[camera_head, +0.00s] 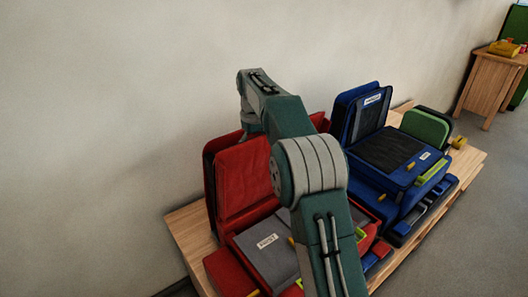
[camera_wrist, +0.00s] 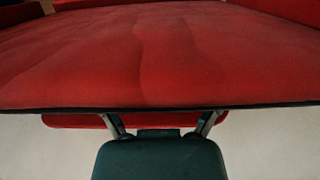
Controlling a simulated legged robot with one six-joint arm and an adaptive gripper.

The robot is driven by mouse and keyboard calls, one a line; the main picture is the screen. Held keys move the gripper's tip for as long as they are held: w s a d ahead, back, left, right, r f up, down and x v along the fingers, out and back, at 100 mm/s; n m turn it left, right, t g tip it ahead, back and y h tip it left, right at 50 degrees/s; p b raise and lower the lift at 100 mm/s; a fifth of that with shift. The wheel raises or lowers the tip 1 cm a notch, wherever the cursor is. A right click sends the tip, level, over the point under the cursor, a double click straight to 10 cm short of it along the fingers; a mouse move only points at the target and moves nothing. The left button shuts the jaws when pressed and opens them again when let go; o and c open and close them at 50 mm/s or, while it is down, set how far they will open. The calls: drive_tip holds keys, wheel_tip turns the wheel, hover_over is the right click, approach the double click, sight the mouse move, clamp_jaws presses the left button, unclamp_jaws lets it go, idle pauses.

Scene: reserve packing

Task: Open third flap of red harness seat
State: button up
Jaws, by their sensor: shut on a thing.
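The red harness seat (camera_head: 240,178) stands on a wooden bench in the head view, with an upright red panel at its back and a grey labelled pad (camera_head: 268,245) in front. My arm crosses over it, and my gripper (camera_wrist: 165,118) is at the upper edge of the upright panel. In the wrist view a broad red flap (camera_wrist: 160,55) with a dark edge fills the upper part. My gripper is shut on the red flap near that edge. Its fingertips are hidden by the flap, and my arm covers part of the seat in the head view.
A blue harness seat (camera_head: 390,150) with a raised back panel stands to the right, close to my arm. A green pad (camera_head: 425,127) is beyond it. The bench (camera_head: 190,232) is against a plain wall (camera_head: 90,120). A small wooden table (camera_head: 492,85) stands far right.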

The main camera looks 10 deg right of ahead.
drive_tip(key=shift+w+a+f, duration=0.1)
drive_tip(key=shift+w+a, duration=0.2)
drive_tip(key=shift+w, duration=0.4)
drive_tip(key=shift+w+a+f, duration=0.1)
drive_tip(key=shift+w+a, duration=0.15)
drive_tip(key=shift+w, duration=0.4)
drive_tip(key=o, duration=1.1)
drive_tip(key=shift+c, duration=0.2)
drive_tip(key=shift+r, duration=0.2)
wheel_tip(320, 180, up, 7)
drive_tip(key=shift+w, duration=0.1)
